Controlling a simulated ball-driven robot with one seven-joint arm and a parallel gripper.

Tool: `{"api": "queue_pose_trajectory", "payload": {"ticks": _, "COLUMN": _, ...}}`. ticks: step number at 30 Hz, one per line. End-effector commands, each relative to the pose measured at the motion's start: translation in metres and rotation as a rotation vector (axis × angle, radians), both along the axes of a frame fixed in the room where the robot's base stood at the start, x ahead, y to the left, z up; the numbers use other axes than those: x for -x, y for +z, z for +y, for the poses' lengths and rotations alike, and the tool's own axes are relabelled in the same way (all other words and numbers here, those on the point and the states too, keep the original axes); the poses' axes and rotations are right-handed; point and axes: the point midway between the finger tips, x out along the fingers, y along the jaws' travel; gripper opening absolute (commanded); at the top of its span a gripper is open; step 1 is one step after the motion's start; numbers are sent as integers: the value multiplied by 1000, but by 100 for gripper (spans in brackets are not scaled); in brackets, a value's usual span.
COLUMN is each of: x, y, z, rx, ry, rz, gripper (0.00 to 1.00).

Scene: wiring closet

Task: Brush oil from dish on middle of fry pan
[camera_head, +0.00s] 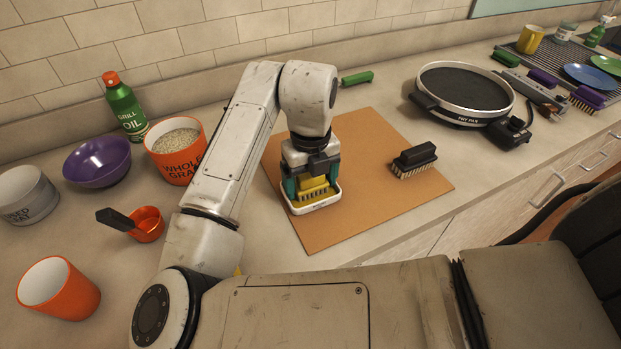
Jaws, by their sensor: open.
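The fry pan (464,88), round and dark with a silver rim and a "FRY PAN" label, stands on the counter at the right. A small white dish (318,205) sits on the brown board. A yellow brush (313,187) with its bristles down is in or over the dish. My gripper (311,184) points down over the dish, its teal fingers open on either side of the yellow brush. I cannot tell whether the fingers touch it. The oil in the dish is hidden by the brush and gripper.
A black brush (414,158) lies on the board (340,228). A green brush (357,78) lies behind it. A grill oil bottle (124,106), purple bowl (97,162), whole grain tub (174,151) and orange cup (58,288) stand left. Plates and brushes crowd the far right.

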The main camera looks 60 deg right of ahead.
Motion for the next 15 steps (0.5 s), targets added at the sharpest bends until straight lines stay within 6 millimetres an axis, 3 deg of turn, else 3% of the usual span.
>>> {"api": "queue_pose_trajectory", "payload": {"ticks": 15, "x": 0, "y": 8, "z": 0, "rx": 0, "ry": 0, "rz": 0, "gripper": 84}}
